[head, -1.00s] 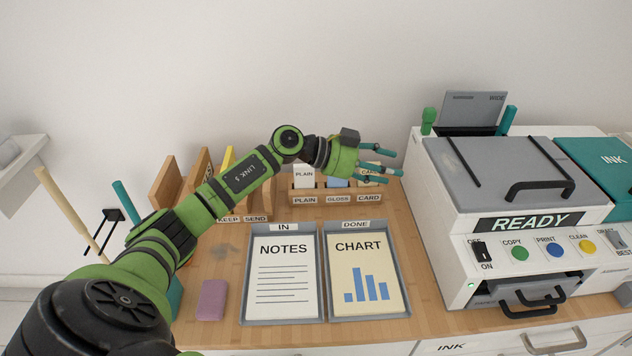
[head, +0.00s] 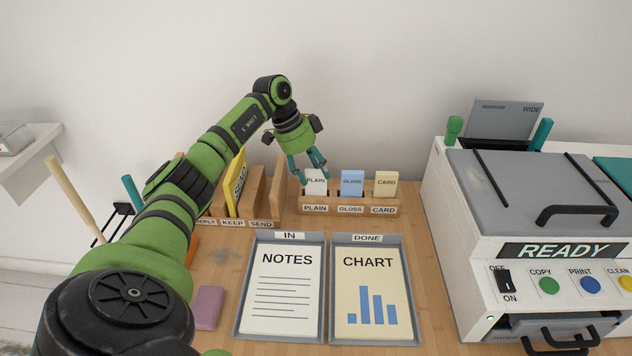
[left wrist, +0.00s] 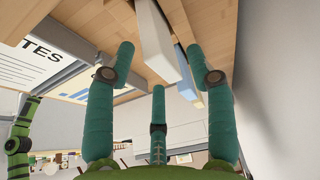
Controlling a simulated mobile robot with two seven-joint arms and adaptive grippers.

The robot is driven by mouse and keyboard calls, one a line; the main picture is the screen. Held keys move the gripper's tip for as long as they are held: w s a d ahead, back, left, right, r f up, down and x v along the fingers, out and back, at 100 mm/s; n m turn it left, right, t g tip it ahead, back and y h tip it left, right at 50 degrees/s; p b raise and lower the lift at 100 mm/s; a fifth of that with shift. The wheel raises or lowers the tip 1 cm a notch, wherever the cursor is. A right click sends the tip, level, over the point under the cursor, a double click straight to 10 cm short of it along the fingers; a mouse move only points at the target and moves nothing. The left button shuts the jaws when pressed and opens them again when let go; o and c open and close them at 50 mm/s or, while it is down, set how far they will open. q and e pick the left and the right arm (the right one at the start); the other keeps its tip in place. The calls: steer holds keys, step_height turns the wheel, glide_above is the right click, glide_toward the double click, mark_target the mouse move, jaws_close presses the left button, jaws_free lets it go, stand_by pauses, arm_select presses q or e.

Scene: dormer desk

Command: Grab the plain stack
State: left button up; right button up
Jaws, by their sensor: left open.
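The plain stack (head: 316,184) is a white block of paper labelled PLAIN. It stands upright in the left slot of a wooden holder (head: 350,199) at the back of the desk. My left gripper (head: 310,169) points down over it, its teal fingers open around the top of the stack and partly covering it. In the left wrist view the white plain stack (left wrist: 156,40) lies between the open fingers (left wrist: 160,62), with a visible gap on each side. My right gripper is not in view.
A blue GLOSS stack (head: 352,183) and a cream CARD stack (head: 386,184) stand right of it. A wooden sorter (head: 259,195) is close on the left. Trays (head: 325,290) lie in front, and a printer (head: 528,190) stands at right.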

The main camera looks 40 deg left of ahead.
arm_select(q)
steer(key=shift+x, duration=0.95)
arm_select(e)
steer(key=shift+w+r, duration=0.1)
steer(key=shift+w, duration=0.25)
arm_select(q)
jaws_close()
steer(key=shift+r, duration=0.1)
